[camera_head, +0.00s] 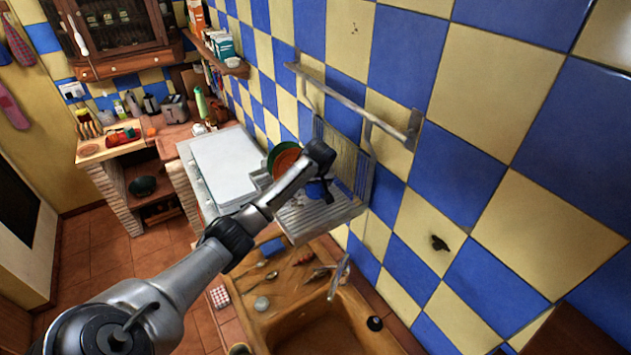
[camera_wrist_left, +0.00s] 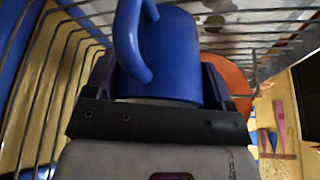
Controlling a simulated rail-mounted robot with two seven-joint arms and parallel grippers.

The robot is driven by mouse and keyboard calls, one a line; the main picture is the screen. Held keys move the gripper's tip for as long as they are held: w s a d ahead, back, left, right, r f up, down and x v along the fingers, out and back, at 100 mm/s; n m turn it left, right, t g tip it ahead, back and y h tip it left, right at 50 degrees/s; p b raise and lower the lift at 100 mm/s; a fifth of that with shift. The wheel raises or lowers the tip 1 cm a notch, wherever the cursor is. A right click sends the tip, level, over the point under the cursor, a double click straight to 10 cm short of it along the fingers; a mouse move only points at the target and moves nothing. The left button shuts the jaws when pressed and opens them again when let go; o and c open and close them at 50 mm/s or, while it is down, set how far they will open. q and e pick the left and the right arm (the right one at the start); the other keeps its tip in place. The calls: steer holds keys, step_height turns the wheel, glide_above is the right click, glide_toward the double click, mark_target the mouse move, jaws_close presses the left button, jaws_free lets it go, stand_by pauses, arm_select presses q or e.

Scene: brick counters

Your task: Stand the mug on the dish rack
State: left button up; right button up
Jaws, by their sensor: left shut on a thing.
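My left gripper (camera_head: 322,184) reaches in over the dish rack (camera_head: 306,221), its fingers mostly hidden behind my own wrist. A small blue part of the mug (camera_head: 314,190) shows beside it in the head view. In the left wrist view the blue mug (camera_wrist_left: 172,52) sits between the two fingers of the gripper (camera_wrist_left: 160,82), which is shut on it. The mug's handle loops up on the left side. Wires of the dish rack (camera_wrist_left: 45,85) pass close on the left and upper right. Whether the mug touches the rack is hidden. My right gripper is out of view.
A green and orange plate (camera_head: 282,157) stands in the rack, left of the gripper; its orange face also shows in the wrist view (camera_wrist_left: 236,80). A wall rail (camera_head: 350,103) hangs above. The wooden sink (camera_head: 318,330) and loose utensils lie in front. A white surface (camera_head: 226,162) is left.

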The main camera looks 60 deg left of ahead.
arm_select(q)
steer(key=o, duration=0.6)
steer(key=shift+f, duration=0.15)
steer(key=shift+c, duration=0.2)
steer(key=o, duration=0.4)
steer(key=shift+o, duration=0.2)
steer(key=b+v, duration=0.3)
steer(key=v, duration=0.9)
steer(key=shift+r, duration=0.2)
steer(key=shift+f, duration=0.1)
